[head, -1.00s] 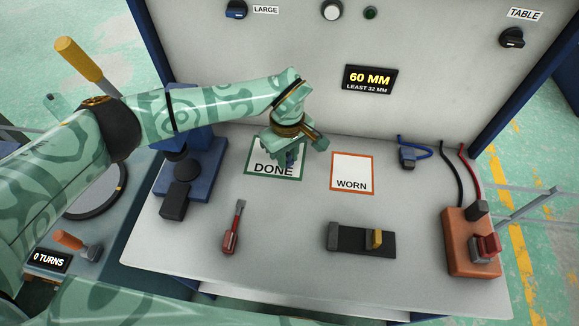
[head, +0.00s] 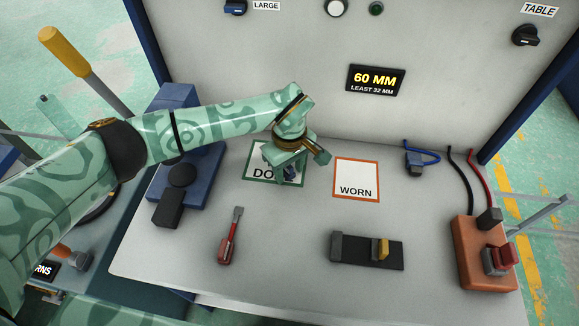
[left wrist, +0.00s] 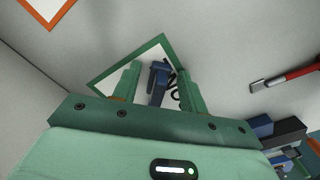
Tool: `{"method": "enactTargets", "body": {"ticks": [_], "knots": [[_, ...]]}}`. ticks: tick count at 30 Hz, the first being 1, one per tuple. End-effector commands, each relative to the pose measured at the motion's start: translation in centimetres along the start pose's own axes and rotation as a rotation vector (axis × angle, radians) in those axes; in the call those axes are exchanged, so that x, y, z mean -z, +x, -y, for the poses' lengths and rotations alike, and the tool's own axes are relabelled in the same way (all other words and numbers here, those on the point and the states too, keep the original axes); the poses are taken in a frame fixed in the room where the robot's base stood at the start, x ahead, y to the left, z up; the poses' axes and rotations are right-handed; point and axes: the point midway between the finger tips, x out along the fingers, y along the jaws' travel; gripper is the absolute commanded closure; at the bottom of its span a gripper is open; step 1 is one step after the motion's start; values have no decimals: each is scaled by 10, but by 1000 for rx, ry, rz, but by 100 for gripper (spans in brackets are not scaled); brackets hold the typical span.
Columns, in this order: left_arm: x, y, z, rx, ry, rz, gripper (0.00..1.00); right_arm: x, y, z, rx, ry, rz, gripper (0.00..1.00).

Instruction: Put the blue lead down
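The blue lead (head: 428,158) lies at the back right of the worktop, with its dark plug (head: 413,164) on the surface. In the left wrist view the two fingers (left wrist: 160,85) stand apart. A small dark-blue piece (left wrist: 159,78) shows between them, with a gap visible on each side. Whether it rests on the card is unclear. The blue lead is not seen in the wrist view. My right gripper is out of view.
The back panel (head: 300,60) rises behind.

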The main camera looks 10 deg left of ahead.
Motion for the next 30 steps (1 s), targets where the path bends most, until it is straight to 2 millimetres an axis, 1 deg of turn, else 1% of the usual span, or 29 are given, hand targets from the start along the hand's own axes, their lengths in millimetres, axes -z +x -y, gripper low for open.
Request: {"method": "enactTargets", "body": {"ticks": [2,5,8,12,15,19,21,24,30], "knots": [[0,-1,0,0,0,0,57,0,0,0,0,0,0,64],[0,-9,0,-3,0,-1,57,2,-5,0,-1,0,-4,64],[1,-30,0,-4,0,-5,57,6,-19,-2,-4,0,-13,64],[1,-67,-1,-7,1,-7,57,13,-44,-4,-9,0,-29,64],[1,-90,0,-5,0,-6,57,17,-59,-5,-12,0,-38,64],[1,-112,0,-5,0,-4,57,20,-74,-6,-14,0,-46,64],[0,-119,0,-3,1,-3,57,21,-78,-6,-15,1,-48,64],[0,-124,0,-1,0,-1,57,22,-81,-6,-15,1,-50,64],[0,-124,0,0,0,1,57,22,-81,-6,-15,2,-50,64]]}}
